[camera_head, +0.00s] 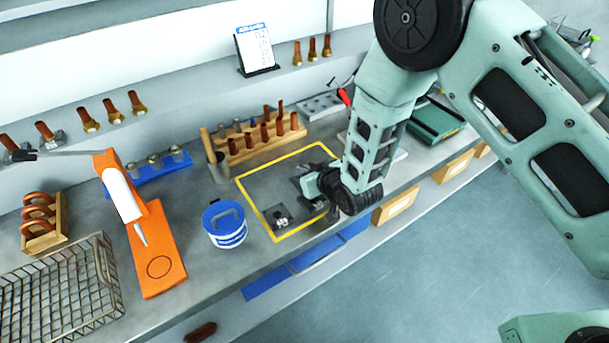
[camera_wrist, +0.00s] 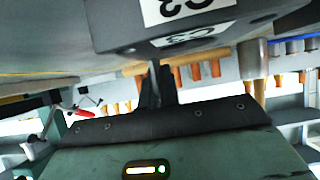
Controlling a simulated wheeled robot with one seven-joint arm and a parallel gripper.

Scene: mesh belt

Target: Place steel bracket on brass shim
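My gripper (camera_head: 318,190) is low over the right part of a yellow-outlined area on the grey bench. In the wrist view its dark fingers (camera_wrist: 156,85) look close together, with their tips at a dark grey block (camera_wrist: 115,30) that carries white "C3" labels. I cannot tell whether the fingers hold it. A small dark square piece (camera_head: 270,213) with a bright silvery part (camera_head: 282,222) lies in the front left of the outlined area, apart from my gripper. I cannot surely pick out the steel bracket or the brass shim; my gripper and arm hide part of the area.
A blue-and-white tub (camera_head: 225,234) stands just left of the outline, with an orange stand (camera_head: 155,255) and a wire basket (camera_head: 60,285) farther left. The outline's left middle looks clear.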

